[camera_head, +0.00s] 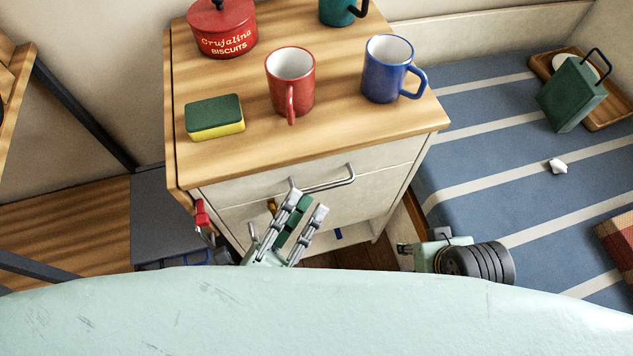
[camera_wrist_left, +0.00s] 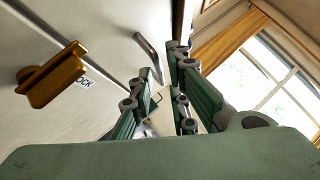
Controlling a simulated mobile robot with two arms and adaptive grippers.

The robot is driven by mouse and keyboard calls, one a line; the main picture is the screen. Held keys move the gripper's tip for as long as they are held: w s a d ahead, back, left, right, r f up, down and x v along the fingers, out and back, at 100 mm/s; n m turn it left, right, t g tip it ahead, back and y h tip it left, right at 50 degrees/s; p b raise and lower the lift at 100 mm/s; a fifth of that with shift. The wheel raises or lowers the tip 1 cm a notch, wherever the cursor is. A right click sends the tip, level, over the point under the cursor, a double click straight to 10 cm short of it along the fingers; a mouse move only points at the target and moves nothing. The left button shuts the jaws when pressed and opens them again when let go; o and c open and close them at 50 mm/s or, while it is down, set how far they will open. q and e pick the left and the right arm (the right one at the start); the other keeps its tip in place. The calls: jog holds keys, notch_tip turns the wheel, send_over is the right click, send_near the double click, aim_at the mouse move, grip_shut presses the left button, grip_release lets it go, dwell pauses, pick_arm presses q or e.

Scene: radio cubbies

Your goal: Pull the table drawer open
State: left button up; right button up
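The table drawer (camera_head: 250,211) is a pale front under the wooden top, and it looks flush with the cabinet. Its metal bar handle (camera_head: 332,182) is on the right half; the handle also shows in the left wrist view (camera_wrist_left: 149,56). A brass latch (camera_head: 271,205) is on the front, large beside a "LOCK" label in the wrist view (camera_wrist_left: 52,76). My left gripper (camera_head: 308,203) is open in front of the drawer, fingers pointing toward the handle. Nothing shows between its fingers, and contact with the handle cannot be told. My right gripper (camera_head: 404,248) is right of the cabinet, its fingers barely visible.
On the table top (camera_head: 345,135) stand a red tin (camera_head: 222,30), red mug (camera_head: 290,80), blue mug (camera_head: 386,68), teal mug (camera_head: 337,10) and sponge (camera_head: 215,117). A striped blue bed (camera_head: 480,150) lies right. A red object (camera_head: 202,215) is by the cabinet's left side.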

aim_at(314, 189)
pick_arm(q)
jog(key=shift+x, duration=2.05)
grip_shut()
jog(key=shift+f, duration=0.1)
